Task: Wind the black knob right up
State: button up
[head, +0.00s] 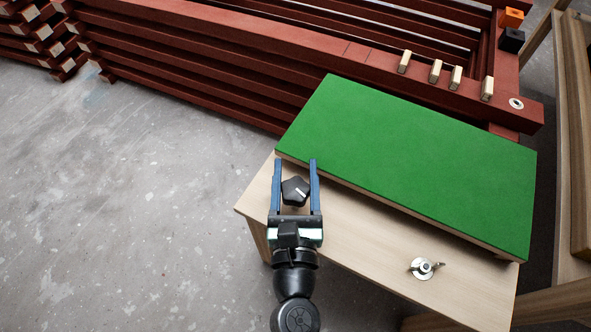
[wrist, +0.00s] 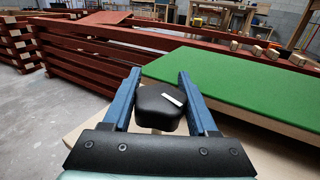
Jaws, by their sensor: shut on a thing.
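The black knob (head: 295,191) is a lobed knob with a white pointer line, at the left part of the pale wooden table (head: 375,262). What lies under the knob is mostly hidden.
A green board (head: 415,165) lies on the table just behind my gripper. Red battens (head: 230,40) are stacked behind, with small wooden blocks (head: 435,71) on top. Grey floor is clear at left.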

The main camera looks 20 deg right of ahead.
jog(key=c, duration=0.4)
